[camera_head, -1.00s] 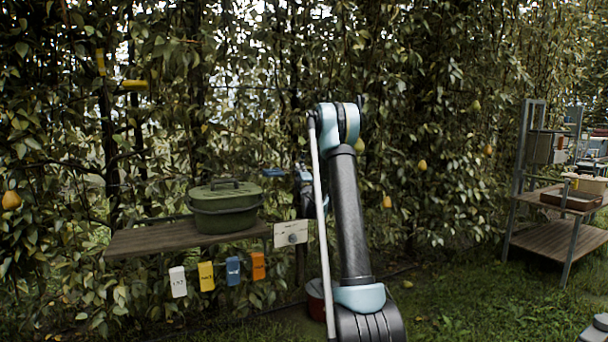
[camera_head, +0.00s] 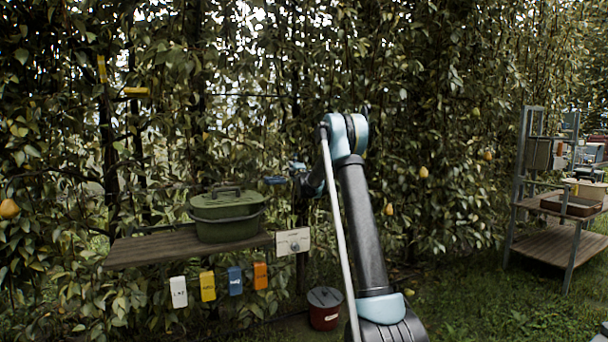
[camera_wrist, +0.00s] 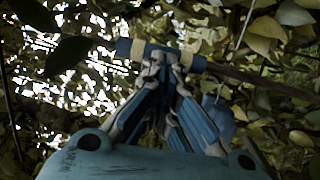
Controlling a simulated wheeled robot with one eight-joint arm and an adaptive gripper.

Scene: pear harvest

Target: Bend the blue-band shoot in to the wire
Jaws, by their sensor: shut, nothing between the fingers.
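In the wrist view a brown shoot (camera_wrist: 262,84) runs across the upper middle, with a blue band (camera_wrist: 196,63) around it and paler tan sections beside the blue. My gripper (camera_wrist: 165,64) is shut, its blue fingers together, with the tips right at the band. The tips overlap the band in this view; I cannot tell whether they touch it. The head view shows a small blue piece (camera_head: 274,180), probably the band, just left of the end of my arm. My gripper is small and partly hidden by leaves there. I cannot clearly pick out the wire.
A green lidded box (camera_head: 228,226) stands on a wooden shelf (camera_head: 150,249), with coloured tags (camera_head: 208,286) hanging below. A white dial plate (camera_head: 293,242) is at its right end. A rack (camera_head: 545,247) is at right. Dense foliage surrounds my gripper.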

